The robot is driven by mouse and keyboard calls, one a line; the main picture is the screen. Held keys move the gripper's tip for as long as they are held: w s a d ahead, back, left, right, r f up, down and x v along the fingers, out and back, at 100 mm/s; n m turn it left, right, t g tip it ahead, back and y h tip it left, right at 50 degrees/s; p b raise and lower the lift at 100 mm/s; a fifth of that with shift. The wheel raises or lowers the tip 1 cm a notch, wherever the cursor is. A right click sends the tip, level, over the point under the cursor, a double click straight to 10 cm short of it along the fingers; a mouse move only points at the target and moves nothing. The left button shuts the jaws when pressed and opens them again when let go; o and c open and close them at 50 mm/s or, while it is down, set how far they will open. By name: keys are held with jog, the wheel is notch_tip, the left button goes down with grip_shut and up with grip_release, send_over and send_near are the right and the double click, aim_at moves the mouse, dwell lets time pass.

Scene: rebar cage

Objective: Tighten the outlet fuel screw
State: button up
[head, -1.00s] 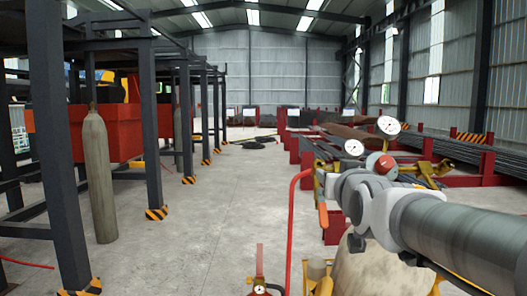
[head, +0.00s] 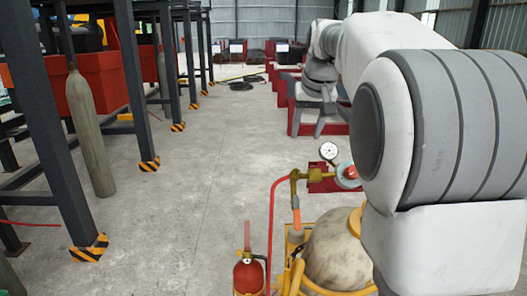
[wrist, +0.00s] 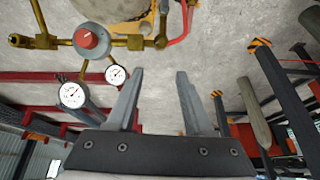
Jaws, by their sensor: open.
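A brass regulator with a red knob (wrist: 87,38) and two white gauges (wrist: 72,95) shows at the upper left of the wrist view. Its brass outlet fitting (wrist: 135,42) leads to a red hose (wrist: 182,20); a distinct fuel screw is too small to tell. In the head view, the outlet fitting (head: 295,178) and red knob (head: 352,172) are above the worn tank (head: 335,250); my arm hides part of the right side. My gripper (wrist: 160,75) is open and empty, apart from the fitting. In the head view it (head: 314,133) points down beyond the regulator.
A red fire extinguisher (head: 248,275) stands left of the tank, beside the yellow cart frame (head: 290,275). A grey gas cylinder (head: 88,135) and dark steel posts with striped feet (head: 90,248) are at the left. The concrete floor between is clear.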

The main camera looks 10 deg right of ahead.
jog(key=r, duration=0.1)
jog(key=p, duration=0.2)
send_near(296, 174)
jog(key=shift+g, duration=0.4)
jog(key=x, duration=0.9)
jog(key=shift+w+r, duration=0.2)
jog(key=shift+w, duration=0.15)
grip_shut()
